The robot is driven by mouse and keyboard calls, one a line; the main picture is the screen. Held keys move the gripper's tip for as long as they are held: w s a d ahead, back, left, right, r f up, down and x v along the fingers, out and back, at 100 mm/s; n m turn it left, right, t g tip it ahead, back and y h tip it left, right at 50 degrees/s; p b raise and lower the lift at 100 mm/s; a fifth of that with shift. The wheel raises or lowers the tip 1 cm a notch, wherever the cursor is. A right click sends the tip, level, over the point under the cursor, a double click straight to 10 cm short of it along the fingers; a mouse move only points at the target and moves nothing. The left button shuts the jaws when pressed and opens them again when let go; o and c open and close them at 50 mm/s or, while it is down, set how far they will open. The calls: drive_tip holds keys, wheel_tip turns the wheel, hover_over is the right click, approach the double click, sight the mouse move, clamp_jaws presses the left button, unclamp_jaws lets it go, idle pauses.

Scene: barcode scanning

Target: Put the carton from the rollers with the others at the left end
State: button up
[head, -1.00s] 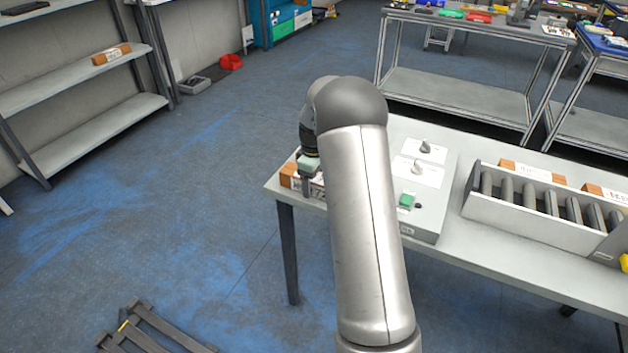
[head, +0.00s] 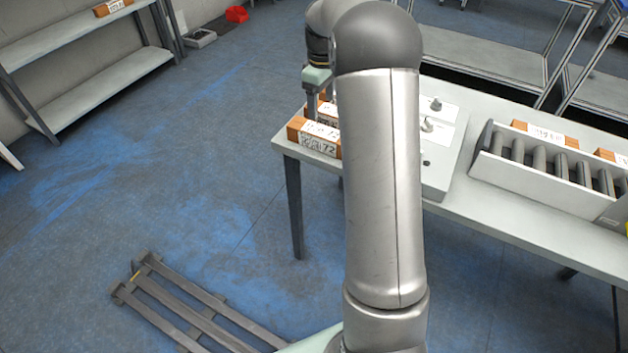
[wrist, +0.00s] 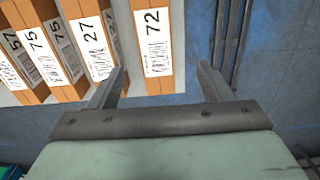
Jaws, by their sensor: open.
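A brown carton labelled 72 (head: 314,137) lies at the left end of the table, with its white label showing. In the wrist view it (wrist: 156,35) is the end carton of a row. The other cartons (wrist: 98,40) sit beside it, labelled 27, 75 and 57. In the head view part of another carton (head: 327,112) shows behind the 72 carton; my arm hides the rest. My gripper (wrist: 161,72) is open and empty, its fingertips to either side of the 72 carton's line. In the head view my gripper (head: 316,112) is over the row, partly hidden.
The roller track (head: 540,170) stands on the right of the table (head: 500,225), with cartons (head: 545,134) at its far side. A panel with knobs (head: 440,160) lies between. A shelf (head: 90,95) stands at left and a pallet (head: 190,305) lies on the floor.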

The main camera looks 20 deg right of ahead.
drive_tip(key=s+a+r+m, duration=0.2)
drive_tip(key=s+a, duration=0.4)
drive_tip(key=s, duration=0.2)
drive_tip(key=s+a+r+m, duration=0.2)
drive_tip(key=s+a, duration=0.5)
drive_tip(key=s, duration=0.1)
drive_tip(key=s+a+f+m, duration=0.1)
drive_tip(key=s+a+f, duration=0.1)
drive_tip(key=s, duration=0.7)
drive_tip(key=s+a+f+m, duration=0.2)
drive_tip(key=s+a+f, duration=0.1)
drive_tip(key=s, duration=0.6)
drive_tip(key=shift+f, duration=0.15)
drive_tip(key=shift+w, duration=0.1)
